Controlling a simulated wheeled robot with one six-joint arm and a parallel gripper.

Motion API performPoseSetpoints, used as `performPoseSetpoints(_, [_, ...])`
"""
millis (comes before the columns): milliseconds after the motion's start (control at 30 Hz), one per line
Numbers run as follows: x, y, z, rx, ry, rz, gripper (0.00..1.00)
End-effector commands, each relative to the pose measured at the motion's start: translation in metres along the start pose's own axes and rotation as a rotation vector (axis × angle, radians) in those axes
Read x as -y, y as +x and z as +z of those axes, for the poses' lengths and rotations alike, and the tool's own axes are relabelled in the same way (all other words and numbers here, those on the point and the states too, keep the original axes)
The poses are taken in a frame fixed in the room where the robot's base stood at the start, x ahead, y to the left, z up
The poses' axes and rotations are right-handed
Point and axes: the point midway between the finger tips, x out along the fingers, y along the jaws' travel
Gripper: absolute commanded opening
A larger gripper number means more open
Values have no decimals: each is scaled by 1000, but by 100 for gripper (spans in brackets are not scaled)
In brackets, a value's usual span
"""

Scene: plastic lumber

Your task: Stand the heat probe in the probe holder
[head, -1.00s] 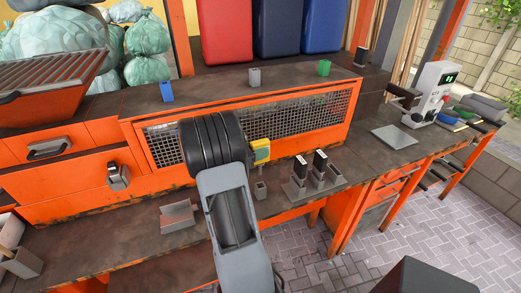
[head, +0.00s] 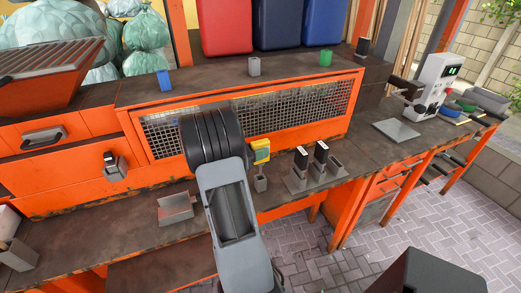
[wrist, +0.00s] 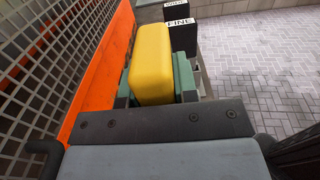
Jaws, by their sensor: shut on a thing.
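The heat probe (head: 261,151) is a yellow block with a darker face, just right of my arm in the head view. It fills the middle of the wrist view as a yellow body (wrist: 151,70). My gripper (wrist: 155,92) is shut on it, with teal parts showing on both sides of the yellow. In the head view my arm hides most of the gripper.
A grey stand (head: 300,184) with black-topped blocks is close to the right of the holder. An orange mesh panel (head: 290,108) rises behind. A flat grey plate (head: 396,131) is farther right on the bench.

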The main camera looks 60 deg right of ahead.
Motion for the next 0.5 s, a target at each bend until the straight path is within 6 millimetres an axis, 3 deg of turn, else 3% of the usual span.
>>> performPoseSetpoints(500, [0,0,-24,0,-1,0,0])
